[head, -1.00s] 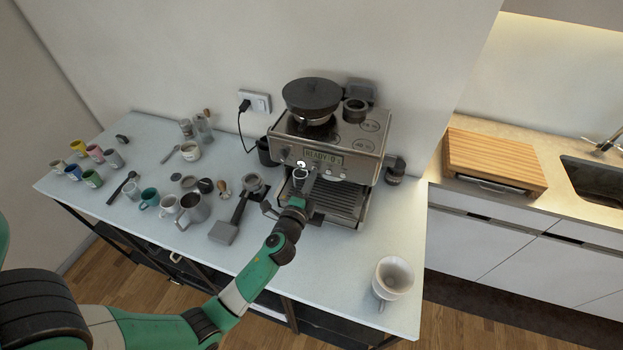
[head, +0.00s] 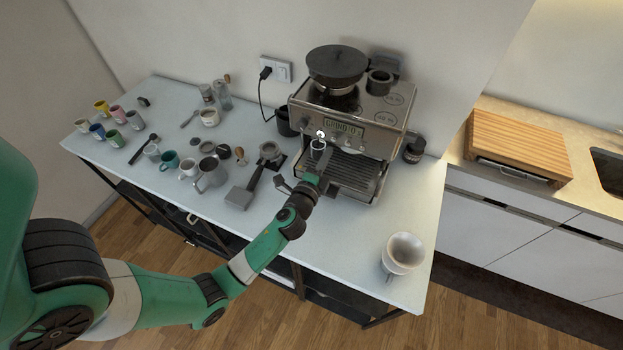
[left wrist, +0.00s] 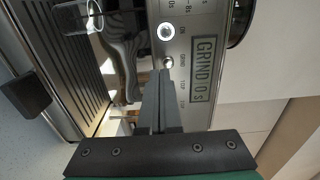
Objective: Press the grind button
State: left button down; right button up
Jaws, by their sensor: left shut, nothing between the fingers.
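The espresso machine (head: 376,148) stands at the back of the table. Its display (head: 343,127) reads "GRIND 0 s", also legible sideways in the left wrist view (left wrist: 203,68). In the left wrist view the grind button (left wrist: 168,62) is a small round metal knob beside the word GRIND. The ON button (left wrist: 166,31) has a lit white ring. My left gripper (head: 326,153) is shut and empty at the machine's front panel. In the left wrist view its fingertips (left wrist: 158,74) are right by the grind button; I cannot tell whether they touch it. My right gripper is not in view.
A portafilter (head: 240,195) lies left of the machine. Several mugs, including a teal mug (head: 169,160), and a metal pitcher (head: 210,175) stand on the left. A white cup (head: 404,252) stands at the front right. The table front between is clear.

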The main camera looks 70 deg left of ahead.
pick_arm(q)
jog(key=b+v, duration=0.1)
jog(key=v, duration=0.9)
jog(key=shift+s+d, duration=0.25)
jog(key=shift+s, duration=0.05)
